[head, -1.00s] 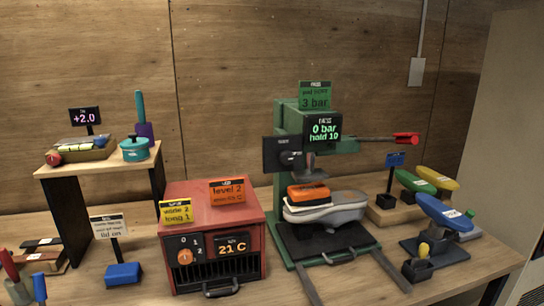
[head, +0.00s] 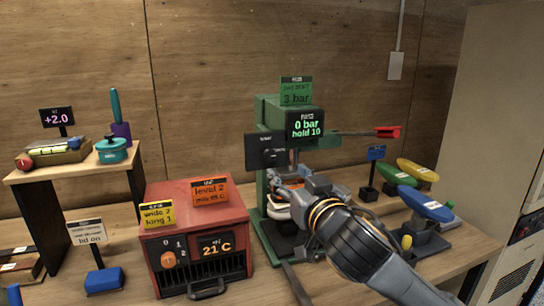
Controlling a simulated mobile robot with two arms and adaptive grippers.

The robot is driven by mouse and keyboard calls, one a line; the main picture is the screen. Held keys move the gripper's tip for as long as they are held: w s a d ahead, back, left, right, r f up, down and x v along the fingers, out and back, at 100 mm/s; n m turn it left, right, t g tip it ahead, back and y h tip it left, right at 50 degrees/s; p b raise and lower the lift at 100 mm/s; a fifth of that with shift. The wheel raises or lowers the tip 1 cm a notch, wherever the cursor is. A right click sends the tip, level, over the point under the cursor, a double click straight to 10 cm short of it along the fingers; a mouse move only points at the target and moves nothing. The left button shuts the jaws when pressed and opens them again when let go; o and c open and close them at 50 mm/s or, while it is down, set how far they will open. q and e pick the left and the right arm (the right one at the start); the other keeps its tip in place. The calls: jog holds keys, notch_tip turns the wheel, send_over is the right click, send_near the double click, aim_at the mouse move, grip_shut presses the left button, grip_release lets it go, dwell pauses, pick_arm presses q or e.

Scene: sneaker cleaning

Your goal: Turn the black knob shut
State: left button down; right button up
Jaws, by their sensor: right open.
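The black knob (head: 269,156) sits on a black square plate (head: 255,149) at the left front of the green press (head: 268,118). The press display (head: 306,125) reads 0 bar, hold 10. My right gripper (head: 281,179) is open, just below and slightly right of the knob, in front of the press. It looks apart from the knob, but the exact gap is hard to tell. My gripper and arm hide most of the sneaker (head: 276,211) on the press bed. My left gripper is not in view.
A lever with a red grip (head: 387,132) sticks out right of the press. A red heater box (head: 195,235) stands on the left, with a teal pot (head: 112,151) on a raised shelf beyond. Coloured shoe forms (head: 425,204) stand at the right.

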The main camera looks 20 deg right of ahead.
aim_at(270, 155)
jog(key=w, duration=0.5)
jog(key=w+p, duration=0.1)
jog(key=w, duration=0.4)
jog(key=shift+w+a+p, duration=0.2)
jog(key=shift+w+p, duration=0.1)
grip_shut()
